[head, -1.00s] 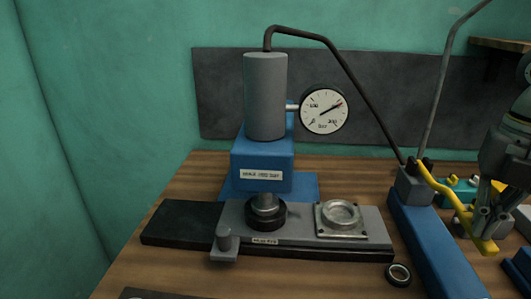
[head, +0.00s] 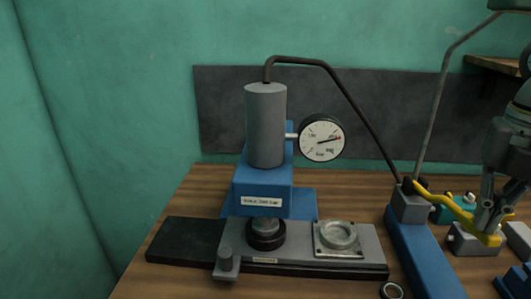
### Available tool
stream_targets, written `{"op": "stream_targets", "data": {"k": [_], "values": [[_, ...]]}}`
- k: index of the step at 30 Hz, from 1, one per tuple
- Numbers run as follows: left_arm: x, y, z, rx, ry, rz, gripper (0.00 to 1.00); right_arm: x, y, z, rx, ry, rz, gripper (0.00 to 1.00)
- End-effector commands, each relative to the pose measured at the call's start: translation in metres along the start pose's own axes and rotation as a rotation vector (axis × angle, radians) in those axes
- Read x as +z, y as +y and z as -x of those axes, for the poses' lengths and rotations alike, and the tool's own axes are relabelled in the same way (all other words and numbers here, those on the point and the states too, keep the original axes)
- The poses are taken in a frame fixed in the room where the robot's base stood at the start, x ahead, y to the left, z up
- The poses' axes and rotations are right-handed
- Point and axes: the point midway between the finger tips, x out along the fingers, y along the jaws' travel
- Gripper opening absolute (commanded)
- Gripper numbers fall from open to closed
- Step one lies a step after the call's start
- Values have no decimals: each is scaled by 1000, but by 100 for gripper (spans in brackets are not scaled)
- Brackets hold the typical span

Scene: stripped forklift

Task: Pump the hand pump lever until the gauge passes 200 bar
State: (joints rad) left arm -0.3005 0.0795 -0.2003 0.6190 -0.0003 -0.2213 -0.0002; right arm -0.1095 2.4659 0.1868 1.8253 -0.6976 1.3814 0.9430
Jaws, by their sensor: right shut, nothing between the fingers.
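The hand pump (head: 424,255) is a long blue body with a grey block at its far end, at the right of the head view. Its yellow lever (head: 450,208) runs from the block down to the right. My right gripper (head: 486,228) is shut and empty at the lever's outer end; it overlaps the lever, and I cannot tell whether they touch. The round white gauge (head: 321,138) sits beside the press cylinder (head: 265,125). My left gripper is out of view.
The blue press (head: 262,190) stands on the wooden bench, with a grey slide plate (head: 295,250) carrying a square metal part (head: 338,238). A dark hose (head: 350,95) links cylinder and pump. A small ring (head: 392,290) lies in front. Other parts crowd the right edge.

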Motion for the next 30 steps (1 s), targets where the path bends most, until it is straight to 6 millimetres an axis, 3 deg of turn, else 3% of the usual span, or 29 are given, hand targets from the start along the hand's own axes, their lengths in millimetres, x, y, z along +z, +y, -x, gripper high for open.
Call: {"op": "stream_targets", "data": {"k": [1,14,26,30], "values": [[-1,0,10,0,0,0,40,0,0,12,-1,0,0,0],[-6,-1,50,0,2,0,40,1,1,63,0,0,0,0],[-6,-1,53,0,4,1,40,1,1,67,0,0,1,0],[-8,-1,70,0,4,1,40,1,1,85,0,0,1,0]]}}
